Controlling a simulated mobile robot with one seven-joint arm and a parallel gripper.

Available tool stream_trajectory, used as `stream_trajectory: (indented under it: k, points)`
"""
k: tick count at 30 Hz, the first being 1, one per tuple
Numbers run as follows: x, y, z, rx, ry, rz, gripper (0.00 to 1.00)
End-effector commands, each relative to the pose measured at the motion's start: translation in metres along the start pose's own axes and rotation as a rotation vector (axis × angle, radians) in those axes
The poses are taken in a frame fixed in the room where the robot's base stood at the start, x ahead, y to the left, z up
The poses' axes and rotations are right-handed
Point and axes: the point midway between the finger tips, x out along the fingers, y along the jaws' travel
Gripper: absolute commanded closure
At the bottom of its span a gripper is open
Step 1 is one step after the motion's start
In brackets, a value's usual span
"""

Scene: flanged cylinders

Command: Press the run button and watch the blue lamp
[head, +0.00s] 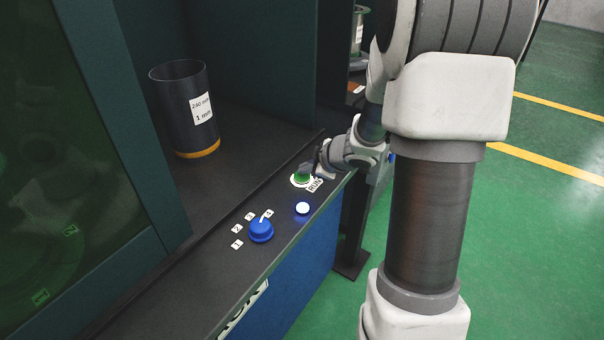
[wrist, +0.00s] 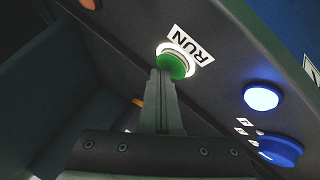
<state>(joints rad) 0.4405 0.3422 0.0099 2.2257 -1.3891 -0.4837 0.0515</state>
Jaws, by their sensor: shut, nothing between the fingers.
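The green run button (head: 301,179) sits in a white ring on the dark panel, beside its RUN label (head: 315,185). In the wrist view the green button (wrist: 173,66) shows right at the tips of my gripper (wrist: 160,74). My gripper is shut with nothing in it, and its fingertips overlap the button's edge; I cannot tell whether they touch it. The blue lamp (head: 302,208) glows bright white-blue, and it is also lit in the wrist view (wrist: 261,97).
A blue knob (head: 261,230) with several numbered labels stands left of the lamp on the panel. A dark labelled cylinder (head: 184,108) with an orange base band stands on the deck behind. A green-tinted window (head: 50,190) is at the left. Green floor lies open to the right.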

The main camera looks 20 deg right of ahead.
Motion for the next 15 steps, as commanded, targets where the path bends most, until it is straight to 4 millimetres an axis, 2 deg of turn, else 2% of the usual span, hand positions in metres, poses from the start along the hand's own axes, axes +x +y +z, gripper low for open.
stream_trajectory:
  k: [15]
  points:
    - [-0.0054, 0.0034, -0.0034, 0.001, -0.001, -0.002, 1.00]
